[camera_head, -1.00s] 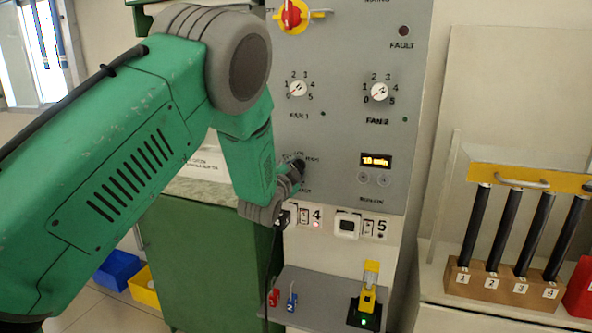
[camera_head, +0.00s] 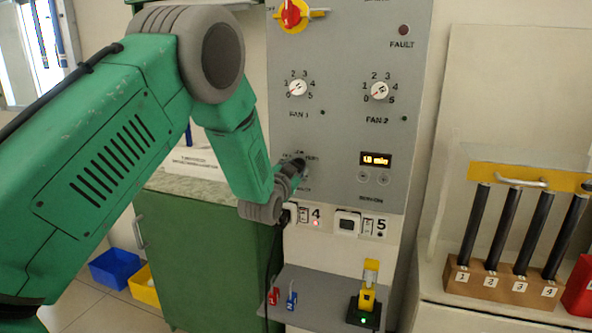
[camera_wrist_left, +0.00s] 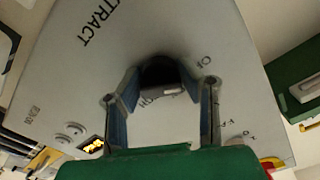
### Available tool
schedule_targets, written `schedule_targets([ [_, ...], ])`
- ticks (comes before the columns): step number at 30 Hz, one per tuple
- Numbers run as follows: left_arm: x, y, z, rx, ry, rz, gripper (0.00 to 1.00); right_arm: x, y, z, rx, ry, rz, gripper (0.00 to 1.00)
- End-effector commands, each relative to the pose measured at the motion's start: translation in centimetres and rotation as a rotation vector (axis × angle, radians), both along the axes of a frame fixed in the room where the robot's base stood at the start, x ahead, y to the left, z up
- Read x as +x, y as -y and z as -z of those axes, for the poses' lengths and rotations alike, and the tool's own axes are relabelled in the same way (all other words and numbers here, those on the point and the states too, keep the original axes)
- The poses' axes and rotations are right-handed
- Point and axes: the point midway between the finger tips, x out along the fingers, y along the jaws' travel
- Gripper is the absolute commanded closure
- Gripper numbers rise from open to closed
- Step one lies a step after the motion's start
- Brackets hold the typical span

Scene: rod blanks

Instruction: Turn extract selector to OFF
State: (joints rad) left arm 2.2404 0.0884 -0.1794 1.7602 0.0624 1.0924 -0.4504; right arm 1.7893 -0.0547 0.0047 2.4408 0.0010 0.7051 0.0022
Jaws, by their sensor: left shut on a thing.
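The extract selector (camera_wrist_left: 160,74) is a dark round knob on the grey panel, with EXTRACT lettering beside it in the left wrist view. My left gripper (camera_wrist_left: 162,82) is shut on this knob, one finger on each side. In the head view the left gripper (camera_head: 291,176) is at the lower left of the panel, below FAN 1, and hides the knob and part of its labels. A pale mark shows at the knob's lower edge in the wrist view; I cannot tell which position it points to. My right gripper is not in view.
The FAN 1 dial (camera_head: 297,88) and FAN 2 dial (camera_head: 379,90) are above. A lit display (camera_head: 375,160) is to the right. A red and yellow switch (camera_head: 291,14) is at the top. Numbered rods stand in a wooden block (camera_head: 505,282) at right.

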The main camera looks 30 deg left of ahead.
Motion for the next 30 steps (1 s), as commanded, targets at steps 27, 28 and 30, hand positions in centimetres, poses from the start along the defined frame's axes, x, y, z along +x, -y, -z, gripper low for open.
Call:
schedule_targets([
  [27, -3.7, 0.9, 0.3, -0.002, -0.010, 0.000, 0.47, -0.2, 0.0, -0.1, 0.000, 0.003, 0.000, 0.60],
  [28, -4.4, 1.0, 0.4, -0.003, -0.011, 0.000, 0.47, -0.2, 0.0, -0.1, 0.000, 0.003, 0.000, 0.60],
  [30, -5.9, 1.4, 0.4, -0.004, -0.011, 0.000, 0.47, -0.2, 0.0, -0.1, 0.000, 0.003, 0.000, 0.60],
])
